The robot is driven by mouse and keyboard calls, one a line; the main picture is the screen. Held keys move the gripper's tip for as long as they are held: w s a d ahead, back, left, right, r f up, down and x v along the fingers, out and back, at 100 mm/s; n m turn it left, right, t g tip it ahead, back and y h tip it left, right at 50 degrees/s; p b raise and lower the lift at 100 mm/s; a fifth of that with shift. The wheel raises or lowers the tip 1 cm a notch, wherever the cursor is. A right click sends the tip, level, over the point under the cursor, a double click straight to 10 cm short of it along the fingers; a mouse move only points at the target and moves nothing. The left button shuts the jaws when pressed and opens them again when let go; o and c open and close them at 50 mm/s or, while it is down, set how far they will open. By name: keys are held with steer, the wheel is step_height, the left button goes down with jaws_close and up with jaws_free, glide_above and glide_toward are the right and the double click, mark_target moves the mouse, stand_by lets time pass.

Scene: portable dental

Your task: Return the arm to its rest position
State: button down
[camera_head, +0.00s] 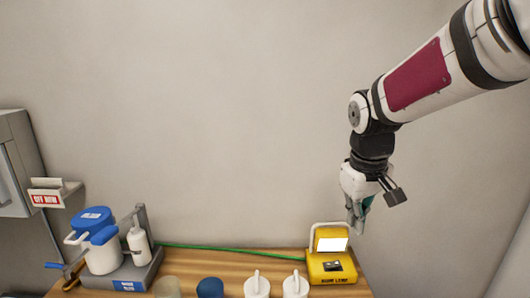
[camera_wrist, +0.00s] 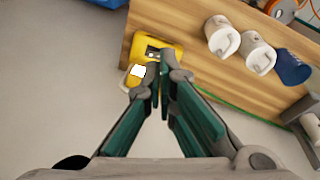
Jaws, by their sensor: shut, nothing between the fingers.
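My arm reaches in from the upper right in the head view, with my gripper (camera_head: 357,226) hanging downward above and slightly right of the yellow lamp box (camera_head: 328,262). In the wrist view my gripper (camera_wrist: 160,85) has its teal-padded fingers brought together at the tips, with nothing between them. The yellow lamp box (camera_wrist: 148,50) lies beyond the fingertips there, partly hidden by them. From these views I cannot tell the exact gap between the fingertips and the lamp.
A wooden table (camera_head: 210,262) holds two white mugs (camera_head: 257,286), a blue cup (camera_head: 210,288) and a white-and-blue canister device (camera_head: 98,245). A green cable (camera_head: 235,248) runs along the back. The wall area above the table is free.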

steer(key=s+r+m+t+y, duration=0.1)
steer(key=s+r+m+t, duration=0.2)
steer(key=s, duration=1.8)
steer(key=shift+s+r+m, duration=0.35)
steer(key=shift+r+m, duration=0.05)
steer(key=shift+r, duration=0.25)
